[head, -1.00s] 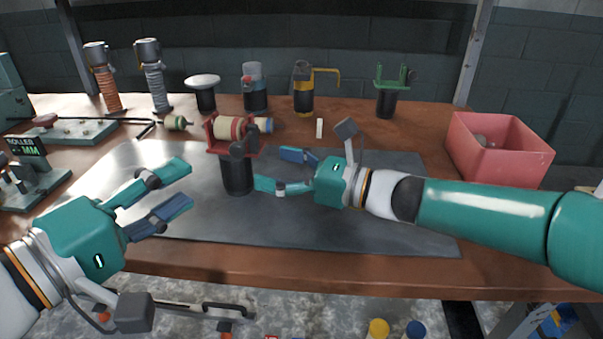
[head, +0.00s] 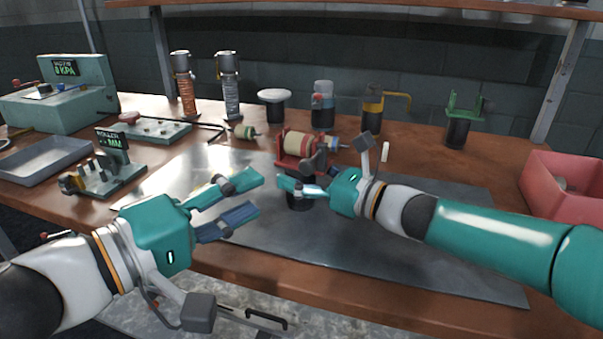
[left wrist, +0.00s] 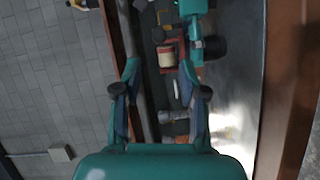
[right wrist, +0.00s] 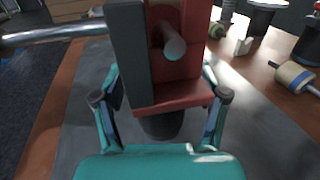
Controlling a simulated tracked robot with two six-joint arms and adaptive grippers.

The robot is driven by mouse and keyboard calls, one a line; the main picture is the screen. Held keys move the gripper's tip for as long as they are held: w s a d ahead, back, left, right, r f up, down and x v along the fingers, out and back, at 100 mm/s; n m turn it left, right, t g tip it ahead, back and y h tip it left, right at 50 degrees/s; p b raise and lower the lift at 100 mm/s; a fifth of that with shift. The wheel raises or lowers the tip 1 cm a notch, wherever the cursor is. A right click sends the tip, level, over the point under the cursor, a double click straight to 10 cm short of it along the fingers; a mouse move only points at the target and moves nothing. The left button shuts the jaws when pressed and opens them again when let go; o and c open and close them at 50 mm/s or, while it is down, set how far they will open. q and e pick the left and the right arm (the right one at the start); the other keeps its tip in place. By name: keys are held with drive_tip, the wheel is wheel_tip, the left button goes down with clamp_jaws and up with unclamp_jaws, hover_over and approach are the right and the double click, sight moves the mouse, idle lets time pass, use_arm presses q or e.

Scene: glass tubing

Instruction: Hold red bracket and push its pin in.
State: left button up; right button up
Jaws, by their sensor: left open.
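The red bracket (head: 287,162) stands on a black post on the grey mat and carries a cream roller (head: 299,145). In the right wrist view the bracket (right wrist: 183,92) fills the middle, with a dark plate on its left. A grey pin end (right wrist: 174,46) sticks out of it towards the camera. My right gripper (right wrist: 160,78) is open, its fingers on either side of the bracket's base and post; contact is unclear. My left gripper (head: 258,195) is open and empty, left of the bracket and apart from it. The left wrist view also shows the roller (left wrist: 166,57) beyond its fingers.
A green bracket (head: 462,118) stands at the back right and a pink-red bin (head: 565,185) at the right edge. Several posts and tools line the back. A roller machine (head: 105,170) and grey tray (head: 45,162) are at left. The mat (head: 400,255) is clear in front.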

drive_tip(key=c, duration=1)
use_arm(q)
drive_tip(key=shift+c, duration=0.4)
use_arm(e)
drive_tip(key=shift+c, duration=0.9)
use_arm(q)
drive_tip(key=c, duration=0.6)
drive_tip(key=shift+m, duration=0.6)
clamp_jaws()
drive_tip(key=w+a+r+n+t+y, duration=0.3)
drive_tip(key=a+r+n+t+y, duration=0.45)
drive_tip(key=n, duration=0.85)
drive_tip(key=s+d+f+n+g+h, duration=0.3)
drive_tip(key=s+d+f+n+g, duration=0.2)
drive_tip(key=s+n, duration=0.3)
drive_tip(key=shift+s+d+f+g, duration=0.25)
drive_tip(key=shift+s+d+g, duration=0.2)
drive_tip(key=shift+s+d, duration=0.4)
